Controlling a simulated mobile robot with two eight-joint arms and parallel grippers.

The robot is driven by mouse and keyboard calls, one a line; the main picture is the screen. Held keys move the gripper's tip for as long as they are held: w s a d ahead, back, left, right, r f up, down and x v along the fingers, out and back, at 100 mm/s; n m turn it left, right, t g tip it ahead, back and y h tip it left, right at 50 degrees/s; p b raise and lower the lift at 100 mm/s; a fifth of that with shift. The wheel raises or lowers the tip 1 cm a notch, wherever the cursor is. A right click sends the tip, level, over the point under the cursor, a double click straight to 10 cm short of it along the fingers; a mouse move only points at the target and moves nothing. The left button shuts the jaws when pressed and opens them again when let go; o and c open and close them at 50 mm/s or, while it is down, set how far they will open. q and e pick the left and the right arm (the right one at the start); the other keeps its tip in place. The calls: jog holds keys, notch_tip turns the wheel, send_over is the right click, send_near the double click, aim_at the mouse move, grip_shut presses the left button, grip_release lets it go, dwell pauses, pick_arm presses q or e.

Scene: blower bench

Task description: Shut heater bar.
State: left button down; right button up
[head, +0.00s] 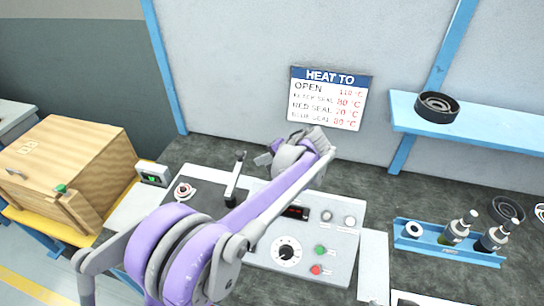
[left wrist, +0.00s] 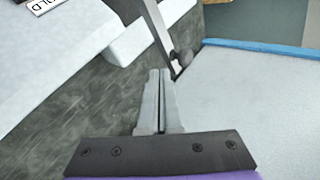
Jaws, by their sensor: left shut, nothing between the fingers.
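The heater bar (head: 235,178) is a narrow grey bar with a dark top end. It stands raised from the bench unit at the middle left in the head view. In the left wrist view the bar (left wrist: 157,25) comes down from the top edge to a dark round knob close to my fingertips. My left gripper (head: 262,159) is near the bar's top end, to its right, and partly hidden by my wrist. In the left wrist view its fingers (left wrist: 160,75) are together and hold nothing. I cannot tell whether they touch the knob. My right gripper is out of view.
A control panel (head: 342,240) with a dial and buttons lies right of the bar. A "HEAT TO" sign (head: 329,97) hangs on the wall. A blue shelf (head: 480,125) bears a black ring (head: 437,107). A blue bottle tray (head: 445,253) is at right, and a wooden box (head: 65,165) at left.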

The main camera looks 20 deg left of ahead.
aim_at(243, 157)
pick_arm(q)
jog(key=a, duration=0.2)
jog(key=w+a, duration=0.1)
jog(key=a, duration=0.1)
jog(key=shift+w+a+f+p, duration=0.15)
jog(key=shift+w+f+p, duration=0.05)
jog(key=shift+p, duration=0.15)
jog(key=shift+a, duration=0.1)
